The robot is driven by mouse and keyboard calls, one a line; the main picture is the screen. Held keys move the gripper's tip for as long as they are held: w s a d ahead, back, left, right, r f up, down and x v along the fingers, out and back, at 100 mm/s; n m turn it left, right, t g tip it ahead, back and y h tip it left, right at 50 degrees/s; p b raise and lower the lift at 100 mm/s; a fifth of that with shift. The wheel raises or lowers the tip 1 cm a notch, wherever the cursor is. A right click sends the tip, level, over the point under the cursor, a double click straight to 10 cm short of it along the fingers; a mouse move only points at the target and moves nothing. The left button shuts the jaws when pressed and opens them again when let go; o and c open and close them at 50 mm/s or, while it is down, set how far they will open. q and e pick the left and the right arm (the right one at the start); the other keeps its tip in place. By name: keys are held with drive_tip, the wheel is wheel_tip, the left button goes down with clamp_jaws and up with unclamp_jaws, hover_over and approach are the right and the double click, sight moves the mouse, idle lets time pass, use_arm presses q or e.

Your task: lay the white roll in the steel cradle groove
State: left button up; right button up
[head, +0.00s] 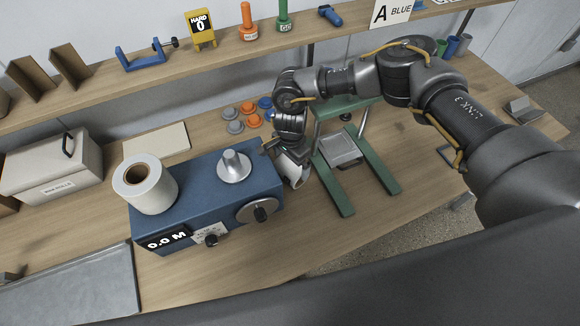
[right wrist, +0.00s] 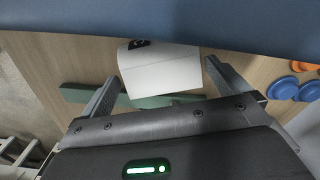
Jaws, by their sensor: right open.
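A white roll (head: 155,192) with a brown core stands upright on the left end of the blue machine (head: 205,185). My left gripper is not in view.
A steel cone (head: 233,166) rises from the blue machine. Orange, grey and blue discs (head: 235,127) lie behind it. A white box (head: 50,170) stands at the left. A shelf (head: 215,52) runs along the back. The table right of the green stand is mostly clear.

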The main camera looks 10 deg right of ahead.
drive_tip(key=shift+f, duration=0.2)
drive_tip(key=c, duration=1.2)
